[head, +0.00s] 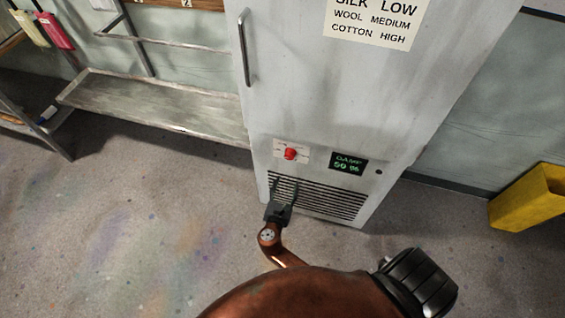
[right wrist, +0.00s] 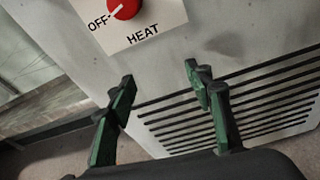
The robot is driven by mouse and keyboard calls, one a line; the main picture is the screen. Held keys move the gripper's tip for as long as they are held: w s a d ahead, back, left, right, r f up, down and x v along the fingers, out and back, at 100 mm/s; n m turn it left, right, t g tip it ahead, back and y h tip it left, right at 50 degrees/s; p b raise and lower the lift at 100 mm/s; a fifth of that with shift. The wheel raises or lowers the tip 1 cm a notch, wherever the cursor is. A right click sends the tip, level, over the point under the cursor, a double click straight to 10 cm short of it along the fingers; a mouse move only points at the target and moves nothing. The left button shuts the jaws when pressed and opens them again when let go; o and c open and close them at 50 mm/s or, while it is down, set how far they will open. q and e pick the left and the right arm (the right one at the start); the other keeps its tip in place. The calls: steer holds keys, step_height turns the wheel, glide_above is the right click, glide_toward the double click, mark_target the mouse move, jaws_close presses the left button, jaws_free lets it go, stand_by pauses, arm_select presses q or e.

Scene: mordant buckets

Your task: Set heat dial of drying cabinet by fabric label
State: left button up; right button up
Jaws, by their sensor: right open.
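The grey drying cabinet (head: 330,100) stands upright ahead of me. Its red heat dial (head: 290,153) sits low on the front, on a white plate. In the right wrist view the dial (right wrist: 124,8) has a white pointer line aimed toward the word OFF, with HEAT printed below. A label (head: 372,22) on the cabinet reads silk low, wool medium, cotton high. My right gripper (head: 284,186) is open and empty, just below the dial in front of the vent slats. Its green fingers (right wrist: 155,90) are apart and not touching the dial. My left gripper is not in view.
A small green-lit display (head: 348,164) is right of the dial. Vent slats (head: 335,203) lie below. A metal shelf rack (head: 150,100) stands left of the cabinet, and a yellow object (head: 527,197) stands on the floor at right. The floor in front is clear.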

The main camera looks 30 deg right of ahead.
mark_target(289, 158)
step_height(289, 158, up, 7)
steer(key=w+n+t+h+b, duration=0.1)
steer(key=h, duration=0.2)
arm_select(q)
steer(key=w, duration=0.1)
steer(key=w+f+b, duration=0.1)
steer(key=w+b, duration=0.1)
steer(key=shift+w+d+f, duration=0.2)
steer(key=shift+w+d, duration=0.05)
arm_select(e)
steer(key=x, duration=0.7)
steer(key=shift+w+a+r, duration=0.25)
steer(key=shift+w, duration=0.1)
steer(key=shift+c, duration=0.2)
steer(key=c, duration=1.1)
